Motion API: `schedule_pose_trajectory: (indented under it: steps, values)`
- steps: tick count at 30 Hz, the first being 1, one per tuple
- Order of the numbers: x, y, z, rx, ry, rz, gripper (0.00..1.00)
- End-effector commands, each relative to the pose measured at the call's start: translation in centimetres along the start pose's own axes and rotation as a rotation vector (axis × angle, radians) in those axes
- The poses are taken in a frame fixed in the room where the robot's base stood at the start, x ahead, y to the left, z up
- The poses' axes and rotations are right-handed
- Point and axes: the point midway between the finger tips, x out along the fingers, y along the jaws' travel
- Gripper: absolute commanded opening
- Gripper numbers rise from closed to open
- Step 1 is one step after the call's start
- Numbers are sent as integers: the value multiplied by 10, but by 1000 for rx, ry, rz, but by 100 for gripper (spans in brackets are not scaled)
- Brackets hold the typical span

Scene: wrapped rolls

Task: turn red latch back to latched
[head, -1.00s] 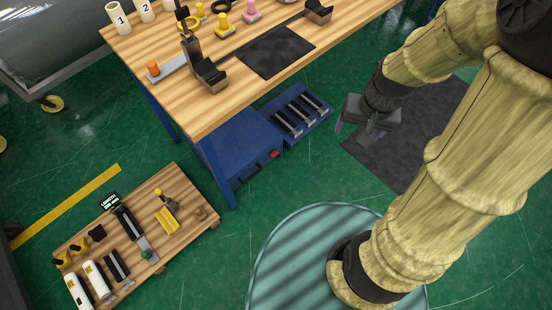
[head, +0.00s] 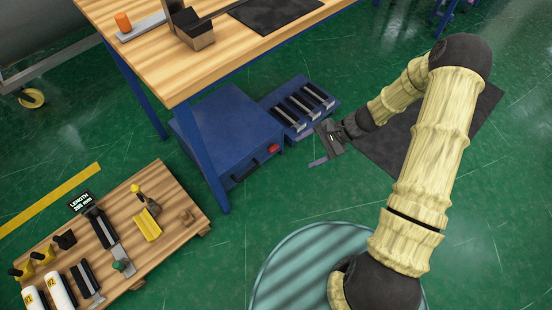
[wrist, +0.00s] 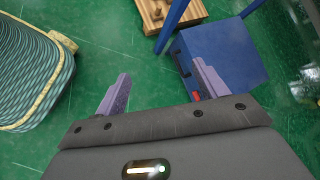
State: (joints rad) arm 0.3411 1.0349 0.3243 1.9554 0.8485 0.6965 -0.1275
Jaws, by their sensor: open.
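The red latch (head: 273,148) is a small red piece on the front side of the blue box (head: 220,125), which stands on the floor under the table. Its exact angle is too small to tell. In the wrist view the red latch (wrist: 196,97) is partly hidden behind my right-hand finger, and the blue box (wrist: 225,52) is at upper right. My gripper (head: 316,138) is open and empty, to the right of the latch and apart from it. Its two purple fingers (wrist: 161,72) are spread wide in the wrist view.
A blue tray with black slots (head: 299,108) sits beside the box. The wooden table (head: 195,70) and its blue leg (head: 203,165) stand over and in front of the box. A low wooden pallet (head: 180,200) with tools is at left. Green floor (head: 260,195) is free before the box.

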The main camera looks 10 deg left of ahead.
Motion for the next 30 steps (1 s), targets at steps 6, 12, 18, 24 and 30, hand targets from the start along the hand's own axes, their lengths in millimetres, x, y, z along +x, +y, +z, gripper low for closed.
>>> schedule_pose_trajectory:
  steps: [6,12,18,24,30]
  values:
    - [78,11,-72,175,-127,-199,72]
    - [134,17,-133,337,-230,-400,72]
    - [182,27,-200,504,-316,-619,72]
    - [224,47,-273,679,-383,-853,72]
    - [248,66,-324,807,-418,-1034,72]
